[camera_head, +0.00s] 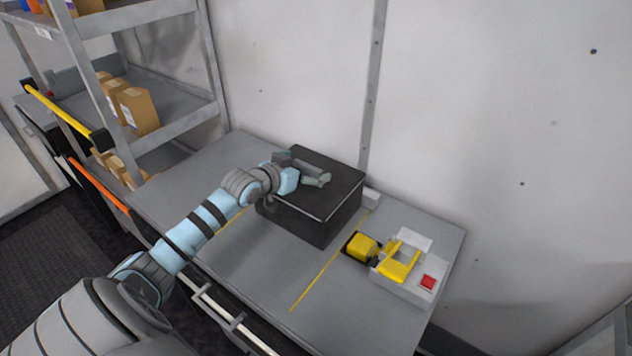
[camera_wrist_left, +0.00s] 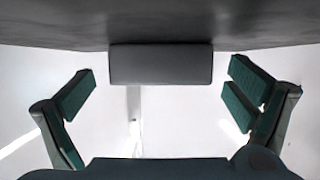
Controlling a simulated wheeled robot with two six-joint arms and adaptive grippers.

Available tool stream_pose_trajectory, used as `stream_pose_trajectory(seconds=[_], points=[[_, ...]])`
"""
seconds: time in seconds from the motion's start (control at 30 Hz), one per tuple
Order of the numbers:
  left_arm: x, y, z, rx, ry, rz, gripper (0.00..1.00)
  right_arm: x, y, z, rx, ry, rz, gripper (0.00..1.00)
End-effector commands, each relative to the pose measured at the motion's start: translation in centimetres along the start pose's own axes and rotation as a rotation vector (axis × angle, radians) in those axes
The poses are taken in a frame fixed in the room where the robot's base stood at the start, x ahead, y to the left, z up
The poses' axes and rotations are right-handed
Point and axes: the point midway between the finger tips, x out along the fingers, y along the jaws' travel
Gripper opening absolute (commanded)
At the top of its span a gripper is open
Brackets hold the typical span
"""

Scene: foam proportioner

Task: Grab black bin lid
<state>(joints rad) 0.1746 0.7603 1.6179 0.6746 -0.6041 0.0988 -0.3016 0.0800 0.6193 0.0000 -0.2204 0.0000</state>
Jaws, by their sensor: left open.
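The black bin (camera_head: 318,225) stands on the grey table near the wall, with its flat black lid (camera_head: 343,188) on top. My left gripper (camera_head: 308,168) is at the top of the lid, its fingers spread. In the left wrist view the open fingers (camera_wrist_left: 160,92) stand on either side of a dark grey block, apparently the lid handle (camera_wrist_left: 160,64). A gap shows between the block and each finger. The dark lid surface also shows across the top of that view (camera_wrist_left: 60,22). My right gripper is not in view.
A white and yellow device with a red button (camera_head: 428,282) sits on the table (camera_head: 250,285) right of the bin. Yellow lines mark the tabletop. A shelf with cardboard boxes (camera_head: 137,110) stands at left. The wall (camera_head: 480,110) is close behind the bin.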

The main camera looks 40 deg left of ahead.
Motion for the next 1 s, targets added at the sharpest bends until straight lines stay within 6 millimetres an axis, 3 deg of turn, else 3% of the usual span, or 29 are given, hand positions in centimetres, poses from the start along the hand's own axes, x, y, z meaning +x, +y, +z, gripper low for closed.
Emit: stream_pose_trajectory(seconds=[0.07, 0.4, 0.77, 0.87, 1.0], points=[[-0.2, 0.0, -0.3, 0.001, 0.000, -0.001, 0.98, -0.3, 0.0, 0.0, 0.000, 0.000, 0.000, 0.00], [-0.1, 0.1, -0.3, 0.002, 0.000, 0.001, 0.44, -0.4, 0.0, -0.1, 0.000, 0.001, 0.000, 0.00], [-0.4, 0.1, -1.2, 0.003, 0.003, 0.002, 0.43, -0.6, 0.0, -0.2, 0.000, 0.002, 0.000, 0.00], [-1.0, 0.1, -2.7, 0.005, 0.004, 0.002, 0.43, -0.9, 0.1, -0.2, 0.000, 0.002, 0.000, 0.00], [-2.6, 0.1, -6.5, 0.007, 0.006, 0.001, 0.43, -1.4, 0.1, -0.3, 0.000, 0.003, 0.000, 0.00]])
